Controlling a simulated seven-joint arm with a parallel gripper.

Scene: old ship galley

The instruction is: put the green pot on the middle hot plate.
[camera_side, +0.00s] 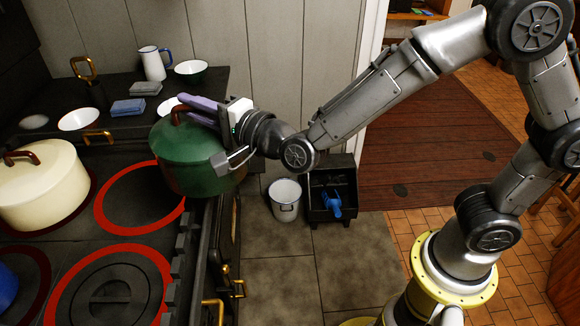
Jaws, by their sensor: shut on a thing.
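The green pot (190,160), with a lid and a brown lid handle, is at the stove's right edge in the side view. My gripper (215,135) reaches it from the right and is shut on it, one finger over the lid and the other beside the wall. The exact grip point is hidden. The pot overlaps the right part of a bare red-ringed hot plate (112,205). I cannot tell whether it touches the stove. Another bare red-ringed hot plate (108,290) lies nearer the camera.
A cream pot (42,190) stands on the left, with a blue pot (6,285) below it at the picture's edge. Bowls, sponges and a white jug (153,64) stand on the back shelf. A bucket (285,198) and black bin (330,195) are on the floor.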

